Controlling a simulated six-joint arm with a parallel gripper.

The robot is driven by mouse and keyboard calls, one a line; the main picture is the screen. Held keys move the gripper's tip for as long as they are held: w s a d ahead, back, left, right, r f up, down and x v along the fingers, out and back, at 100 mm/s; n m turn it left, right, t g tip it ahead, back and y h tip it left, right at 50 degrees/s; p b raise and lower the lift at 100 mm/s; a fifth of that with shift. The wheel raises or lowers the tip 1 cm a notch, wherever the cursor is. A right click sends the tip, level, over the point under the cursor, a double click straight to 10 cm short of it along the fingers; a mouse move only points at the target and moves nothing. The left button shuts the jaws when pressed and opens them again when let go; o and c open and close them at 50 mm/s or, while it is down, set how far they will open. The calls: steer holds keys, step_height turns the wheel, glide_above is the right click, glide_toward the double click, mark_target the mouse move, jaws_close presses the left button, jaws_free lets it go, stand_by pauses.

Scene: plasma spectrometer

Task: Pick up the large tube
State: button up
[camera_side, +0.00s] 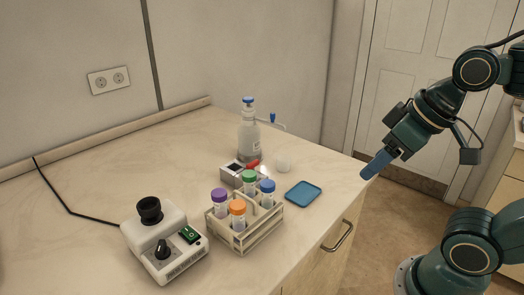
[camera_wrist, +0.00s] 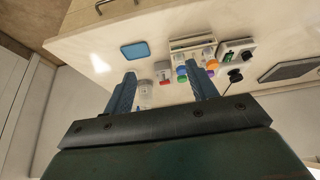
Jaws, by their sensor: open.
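Several capped tubes stand upright in a pale wooden rack (camera_side: 254,241) near the front of the bench. Their caps are purple (camera_side: 219,195), orange (camera_side: 237,207), green (camera_side: 249,177) and blue (camera_side: 267,187). From these views I cannot tell surely which one is the large tube. The wrist view shows the rack (camera_wrist: 190,41) beyond my fingers, with the caps near the right finger. My gripper (camera_side: 372,172) is open and empty, in the air right of the bench edge, well apart from the tubes. Its two fingers (camera_wrist: 161,78) point toward the bench.
A white mixer with a black cup (camera_side: 170,240) stands left of the rack. A blue tray (camera_side: 303,194) lies right of it. Behind are a small device with a red part (camera_side: 237,176) and a clear dispenser bottle (camera_side: 249,140). The air between gripper and rack looks free.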

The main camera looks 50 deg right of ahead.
steer(key=w+a+n+g+y, duration=0.15)
steer(key=w+n, duration=0.35)
steer(key=w, duration=0.5)
steer(key=n+y, duration=0.2)
steer(key=n, duration=0.2)
glide_toward(268, 183)
steer(key=shift+w+d+r+g, duration=0.1)
steer(key=shift+r+g, duration=0.35)
steer(key=shift+r, duration=0.5)
steer(key=shift+f, duration=0.15)
steer(key=shift+x, duration=4.2)
steer(key=shift+x, duration=2.55)
steer(key=shift+w+d, duration=0.1)
steer(key=shift+d, duration=0.05)
jaws_close()
